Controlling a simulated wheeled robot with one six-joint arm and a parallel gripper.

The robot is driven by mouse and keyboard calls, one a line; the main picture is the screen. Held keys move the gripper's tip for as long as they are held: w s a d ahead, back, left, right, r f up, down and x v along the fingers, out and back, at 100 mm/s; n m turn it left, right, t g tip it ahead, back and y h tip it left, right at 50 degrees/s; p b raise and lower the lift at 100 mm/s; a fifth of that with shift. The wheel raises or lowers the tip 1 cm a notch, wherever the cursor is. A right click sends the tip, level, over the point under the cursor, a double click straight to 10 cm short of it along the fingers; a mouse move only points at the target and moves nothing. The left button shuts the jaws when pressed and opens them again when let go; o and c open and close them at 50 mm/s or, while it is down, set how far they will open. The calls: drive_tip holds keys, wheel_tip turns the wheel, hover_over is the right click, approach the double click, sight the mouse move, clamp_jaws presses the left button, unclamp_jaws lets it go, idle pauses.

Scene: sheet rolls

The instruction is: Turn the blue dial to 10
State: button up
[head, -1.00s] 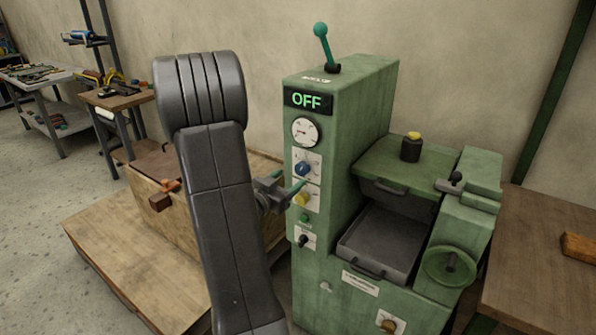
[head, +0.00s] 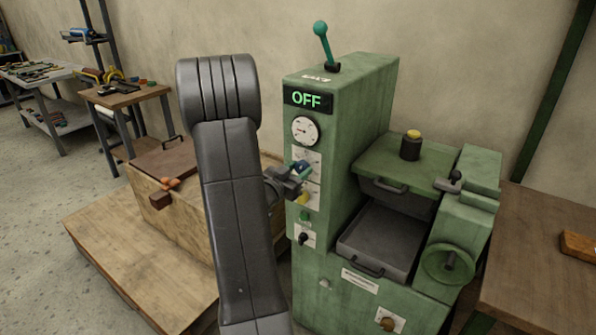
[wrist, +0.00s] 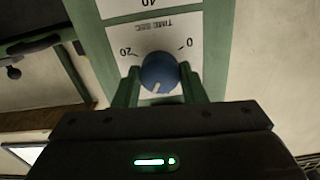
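The blue dial (wrist: 160,73) is on a white plate lettered TIME SEC, which appears upside down in the wrist view with 20 at left and 0 at right. Its white mark points toward the bottom of that view. My gripper (wrist: 160,76) has its green fingers on either side of the dial, open, with narrow gaps seeming to remain. In the head view the dial (head: 301,166) is partly hidden by my gripper at the front of the green machine (head: 345,130).
A yellow knob (head: 303,198) is just below the dial, and a black knob (head: 303,239) lower down. A wooden crate (head: 190,205) stands left of the machine.

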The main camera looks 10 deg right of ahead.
drive_tip(key=shift+n, duration=0.3)
drive_tip(key=shift+r+n+p, duration=0.1)
drive_tip(key=shift+n+p, duration=1)
drive_tip(key=shift+n, duration=0.1)
drive_tip(key=shift+n+p, duration=0.85)
drive_tip(key=shift+n, duration=0.55)
drive_tip(key=o, duration=1)
drive_tip(key=b+v, duration=0.2)
drive_tip(key=v, duration=1.2)
drive_tip(key=shift+w+d, duration=0.1)
